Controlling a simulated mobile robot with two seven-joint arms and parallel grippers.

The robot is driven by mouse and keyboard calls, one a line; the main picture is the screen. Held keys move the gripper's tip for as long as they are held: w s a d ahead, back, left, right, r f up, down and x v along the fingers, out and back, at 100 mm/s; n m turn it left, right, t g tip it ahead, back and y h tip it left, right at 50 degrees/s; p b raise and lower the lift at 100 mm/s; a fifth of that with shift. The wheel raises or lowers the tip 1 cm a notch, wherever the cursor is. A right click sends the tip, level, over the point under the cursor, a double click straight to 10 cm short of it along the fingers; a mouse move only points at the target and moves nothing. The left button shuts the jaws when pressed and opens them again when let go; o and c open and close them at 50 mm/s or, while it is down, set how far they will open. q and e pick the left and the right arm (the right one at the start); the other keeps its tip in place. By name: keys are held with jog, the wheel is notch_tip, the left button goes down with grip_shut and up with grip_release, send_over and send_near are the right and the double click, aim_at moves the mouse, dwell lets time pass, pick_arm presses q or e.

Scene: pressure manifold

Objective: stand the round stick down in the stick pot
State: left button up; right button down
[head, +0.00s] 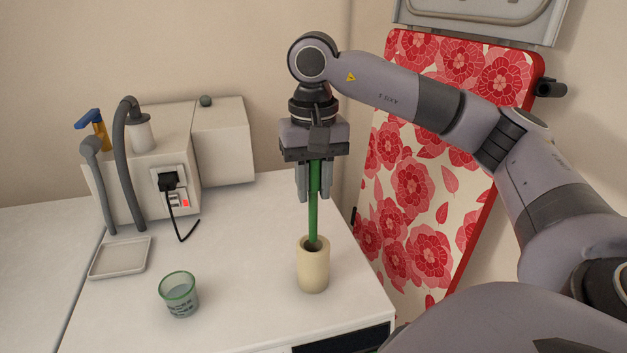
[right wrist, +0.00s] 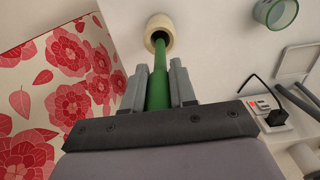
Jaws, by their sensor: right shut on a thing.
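The round stick (head: 313,210) is green and upright in the head view. My right gripper (head: 314,197) is shut on its upper part and points straight down. The stick pot (head: 313,271) is a cream cylinder on the white counter, directly below the gripper. The stick's lower end is inside the pot's mouth; how deep it reaches is hidden by the wall. In the right wrist view the green stick (right wrist: 159,92) runs from between the fingers (right wrist: 159,86) to the opening of the pot (right wrist: 161,25). My left gripper is not in view.
A glass cup with a green rim (head: 179,294) stands left of the pot. A shallow grey tray (head: 120,258) lies farther left. A white machine (head: 165,155) with hoses and a black plug stands behind. A red floral board (head: 430,170) is at right. The counter around the pot is clear.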

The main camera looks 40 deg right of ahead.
jog(key=b, duration=0.5)
send_over(314, 241)
jog(key=shift+w+d+f, duration=0.1)
jog(key=shift+f, duration=1.5)
jog(key=shift+w+d+f, duration=0.1)
jog(key=shift+f, duration=1.5)
jog(key=shift+f+b, duration=1)
jog(key=shift+f, duration=0.55)
jog(key=c, duration=0.8)
grip_release()
notch_tip(314, 241, up, 6)
jog(key=shift+r+p, duration=0.1)
jog(key=shift+p, duration=0.55)
jog(key=shift+r, duration=0.5)
